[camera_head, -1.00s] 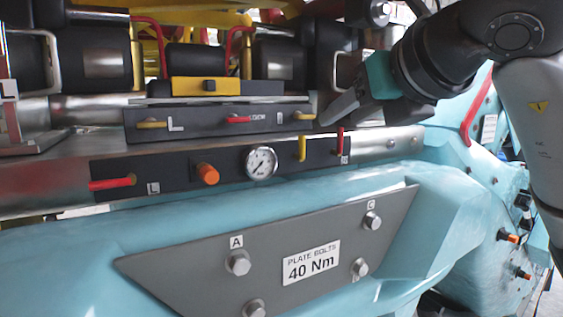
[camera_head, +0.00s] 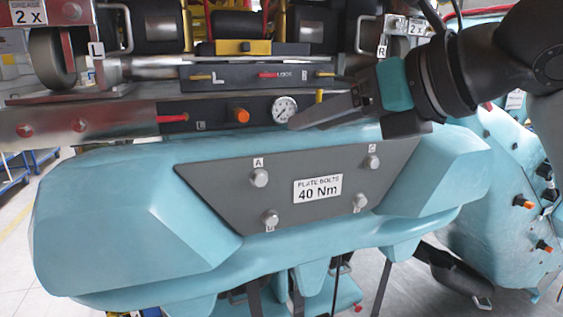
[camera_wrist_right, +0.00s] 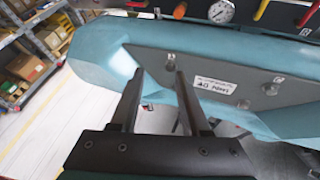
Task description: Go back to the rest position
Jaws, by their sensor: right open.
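My right gripper (camera_head: 308,117) comes in from the right in the head view, in front of the coaster train's control panel, near the pressure gauge (camera_head: 284,109). In the right wrist view my right gripper (camera_wrist_right: 158,75) has its two fingers apart, with nothing between them. Beyond the fingers is the teal train body (camera_wrist_right: 105,50) with its grey bolt plate (camera_head: 215,177), labelled "PLATE BOLTS 40 Nm". The gripper hides the right end of the lower panel. My left gripper is not in view.
The upper panel (camera_head: 225,83) has yellow and red handles. An orange knob (camera_head: 242,115) sits left of the gauge. A teal body part (camera_head: 510,200) stands at the right. Shelves with boxes (camera_wrist_right: 30,65) and open floor (camera_wrist_right: 60,125) lie at the left.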

